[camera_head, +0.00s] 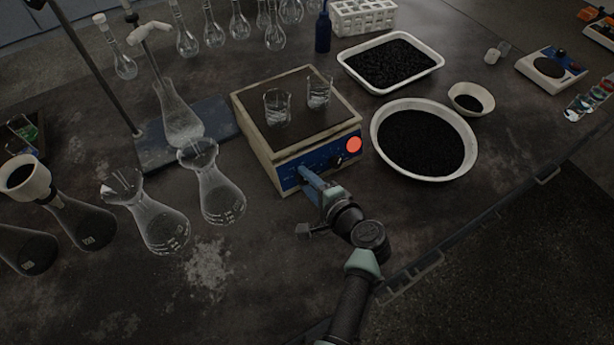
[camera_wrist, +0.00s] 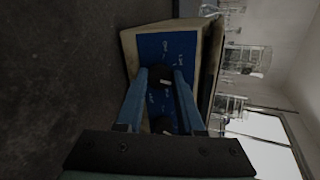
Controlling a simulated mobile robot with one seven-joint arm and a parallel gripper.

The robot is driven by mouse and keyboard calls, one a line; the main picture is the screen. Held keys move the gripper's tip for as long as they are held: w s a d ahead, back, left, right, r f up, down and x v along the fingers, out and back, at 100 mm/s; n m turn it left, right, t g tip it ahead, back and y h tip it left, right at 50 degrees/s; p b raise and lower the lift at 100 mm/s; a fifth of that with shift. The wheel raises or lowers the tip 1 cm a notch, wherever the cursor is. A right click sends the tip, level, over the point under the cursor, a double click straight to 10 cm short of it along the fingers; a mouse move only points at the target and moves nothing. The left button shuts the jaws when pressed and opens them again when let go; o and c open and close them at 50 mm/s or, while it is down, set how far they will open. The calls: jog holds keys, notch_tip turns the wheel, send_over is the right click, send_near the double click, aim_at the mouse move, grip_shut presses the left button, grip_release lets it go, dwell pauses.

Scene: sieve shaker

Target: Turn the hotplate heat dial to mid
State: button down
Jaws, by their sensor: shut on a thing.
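The hotplate (camera_head: 262,137) is a cream box with a dark top and a blue front panel (camera_head: 290,180), which also shows turned sideways in the wrist view (camera_wrist: 168,48). My gripper (camera_head: 306,175) is at the left part of this panel. In the wrist view its blue fingers (camera_wrist: 162,76) are shut on a black dial (camera_wrist: 160,77) with a pale mark. A second black dial (camera_wrist: 162,125) shows lower between the fingers; it is right of my gripper in the head view (camera_head: 338,160). The panel lettering is too small to read.
Two beakers (camera_head: 277,107) (camera_head: 319,92) stand on the hotplate. An orange-red disc (camera_head: 354,144) shows at the panel's right end. A bowl of black grains (camera_head: 376,150) stands close on the right. Glass flasks (camera_head: 217,190) stand to the left. The bench in front is clear.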

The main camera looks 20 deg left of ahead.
jog(key=shift+m, duration=0.6)
jog(key=c, duration=0.5)
grip_release()
jog(key=v, duration=1.3)
jog(key=shift+p, duration=0.35)
